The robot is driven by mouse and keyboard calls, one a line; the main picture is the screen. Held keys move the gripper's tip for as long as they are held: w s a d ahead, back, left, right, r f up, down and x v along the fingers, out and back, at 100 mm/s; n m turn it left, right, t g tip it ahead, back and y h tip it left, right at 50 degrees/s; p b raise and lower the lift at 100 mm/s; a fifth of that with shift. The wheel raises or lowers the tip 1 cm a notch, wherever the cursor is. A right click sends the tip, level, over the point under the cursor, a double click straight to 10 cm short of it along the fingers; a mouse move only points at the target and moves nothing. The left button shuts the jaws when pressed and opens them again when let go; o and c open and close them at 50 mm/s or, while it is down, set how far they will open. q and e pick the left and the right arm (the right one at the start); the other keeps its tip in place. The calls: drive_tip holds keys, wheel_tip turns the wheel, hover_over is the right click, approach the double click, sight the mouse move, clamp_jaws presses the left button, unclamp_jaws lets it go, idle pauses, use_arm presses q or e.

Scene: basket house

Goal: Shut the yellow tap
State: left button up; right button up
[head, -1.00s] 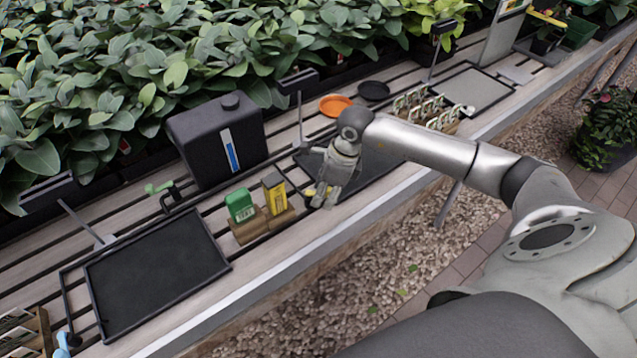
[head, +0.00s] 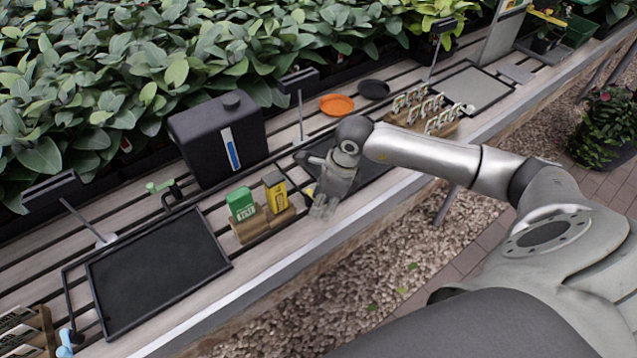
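A small yellow piece, likely the yellow tap (head: 310,191), shows just left of my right gripper. The rest of it is hidden behind the gripper, so I cannot tell how its handle is turned or whether they touch. My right gripper (head: 323,208) points down over the front part of the bench, beside the black tray (head: 374,172). Its fingers are small and blurred, and I cannot tell whether they are open or shut. My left gripper is out of view.
A green box (head: 241,204) and a yellow box (head: 275,191) stand in wooden holders left of the gripper. A black canister (head: 215,140) stands behind them. A green tap (head: 160,187) sits by the left tray (head: 160,272). Labelled clips (head: 425,112) stand to the right.

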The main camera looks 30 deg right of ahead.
drive_tip(key=shift+s+d+f, duration=0.1)
drive_tip(key=shift+d+f, duration=0.1)
drive_tip(key=shift+f, duration=0.05)
drive_tip(key=shift+r, duration=0.45)
wheel_tip(320, 180, up, 6)
drive_tip(key=p, duration=0.4)
drive_tip(key=shift+r, duration=0.2)
